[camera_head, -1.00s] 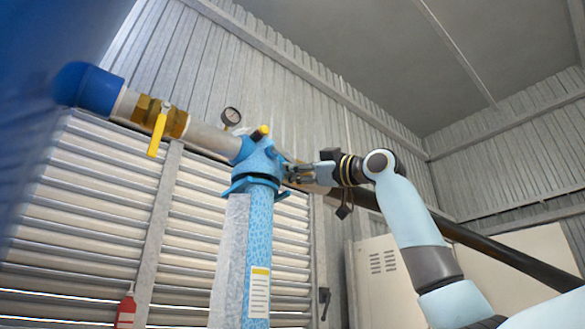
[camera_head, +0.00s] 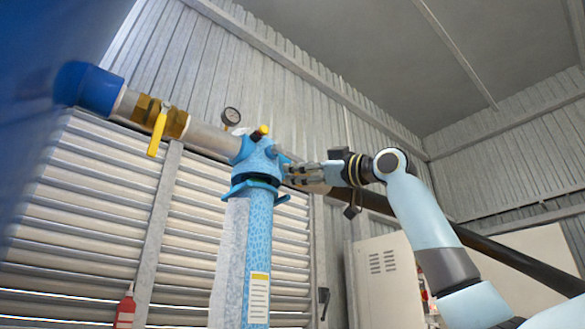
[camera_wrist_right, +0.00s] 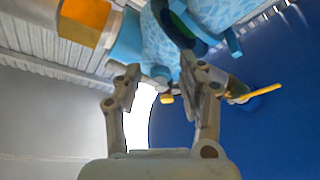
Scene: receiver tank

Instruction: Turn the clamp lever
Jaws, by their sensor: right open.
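A blue speckled vertical housing (camera_head: 257,225) stands in the middle of the head view. A blue clamp ring (camera_head: 252,187) circles it just below its head, with a short blue tab (camera_head: 284,198) sticking out to the right. In the right wrist view a blue tab (camera_wrist_right: 234,42) projects from the ring beside the right finger; I cannot tell which tab is the clamp lever. My right gripper (camera_head: 287,174) is open and empty, just right of the housing head, with its fingers pointing at it. It also shows in the wrist view (camera_wrist_right: 160,75). Contact is unclear. My left gripper is out of view.
A pipe with a yellow-handled valve (camera_head: 158,132) runs up left from the head. A pressure gauge (camera_head: 231,116) sits behind it. A dark pipe (camera_head: 500,259) slopes down right behind my arm. A fire extinguisher (camera_head: 125,310) stands lower left. A louvred wall closes the back.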

